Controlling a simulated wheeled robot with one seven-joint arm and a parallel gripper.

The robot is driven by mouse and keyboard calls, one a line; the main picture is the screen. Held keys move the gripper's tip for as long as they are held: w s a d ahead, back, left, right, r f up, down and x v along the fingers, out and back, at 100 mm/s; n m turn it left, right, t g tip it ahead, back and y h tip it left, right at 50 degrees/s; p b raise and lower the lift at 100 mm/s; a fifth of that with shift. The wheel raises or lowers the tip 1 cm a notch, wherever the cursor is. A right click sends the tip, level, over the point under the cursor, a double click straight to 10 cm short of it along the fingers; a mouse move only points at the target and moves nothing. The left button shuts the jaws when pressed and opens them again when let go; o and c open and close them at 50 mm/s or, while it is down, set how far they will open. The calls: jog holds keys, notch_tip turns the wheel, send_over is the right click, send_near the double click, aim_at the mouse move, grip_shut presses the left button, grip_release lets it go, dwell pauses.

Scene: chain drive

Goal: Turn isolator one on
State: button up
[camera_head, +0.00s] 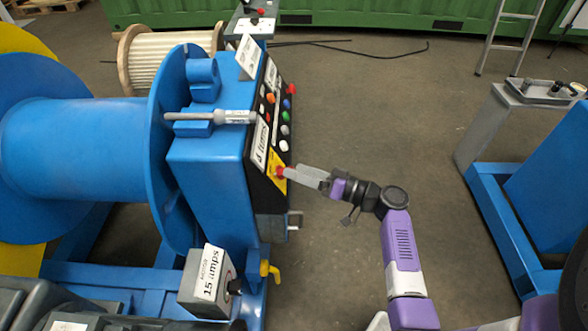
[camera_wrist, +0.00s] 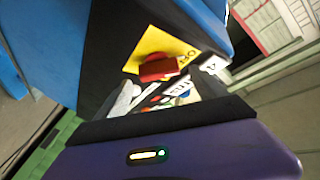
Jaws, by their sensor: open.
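A red rotary switch handle (camera_head: 280,171) sits on a yellow plate (camera_head: 275,161) low on the black face of the blue control box (camera_head: 210,165). In the wrist view the red handle (camera_wrist: 158,68) lies across the yellow plate (camera_wrist: 160,48), with lettering partly visible beside it. No isolator number is legible to me. My gripper (camera_head: 290,173) is open, its fingers pointing left at the red handle. The fingertips are at or very close to the handle; I cannot tell whether they touch it.
Several coloured buttons (camera_head: 285,117) sit above the switch on the same panel. A grey box labelled 15 amps (camera_head: 207,283) and a yellow-handled valve (camera_head: 269,270) are below. A blue frame (camera_head: 490,205) stands at right. Open floor (camera_head: 380,120) lies between.

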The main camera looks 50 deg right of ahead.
jog(key=shift+x, duration=1.05)
jog(key=shift+c, duration=0.2)
jog(key=c, duration=1.3)
